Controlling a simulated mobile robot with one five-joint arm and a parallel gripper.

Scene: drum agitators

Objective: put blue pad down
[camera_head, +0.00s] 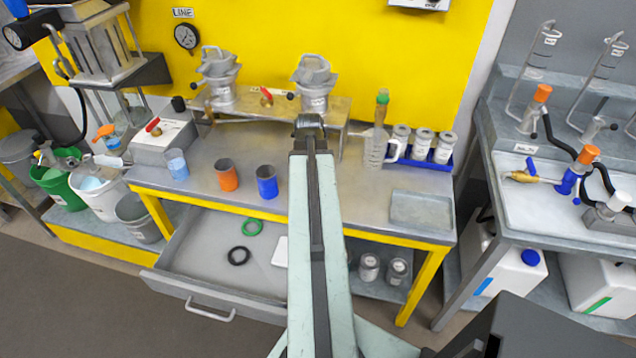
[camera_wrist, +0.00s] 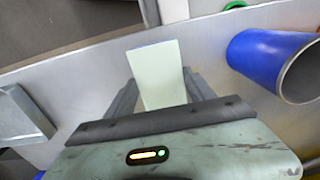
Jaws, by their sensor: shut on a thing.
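In the wrist view, my gripper (camera_wrist: 160,88) is shut on a flat pale pad (camera_wrist: 158,65). The pad's broad face looks whitish-green, with a thin blue line along its far edge. The pad is over the grey bench top (camera_wrist: 85,95); I cannot tell whether it touches it. In the head view my arm covers the gripper and the pad. A blue cup (camera_wrist: 265,58) stands on the bench just right of the pad, apart from it; it also shows in the head view (camera_head: 267,182).
An orange cup (camera_head: 227,175) stands left of the blue cup. A shallow grey tray (camera_head: 421,210) lies at the bench's right. The open drawer (camera_head: 195,265) holds a green ring (camera_head: 253,227), a black ring (camera_head: 238,256) and a white item (camera_head: 280,250). Bench between cups and tray is mostly clear.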

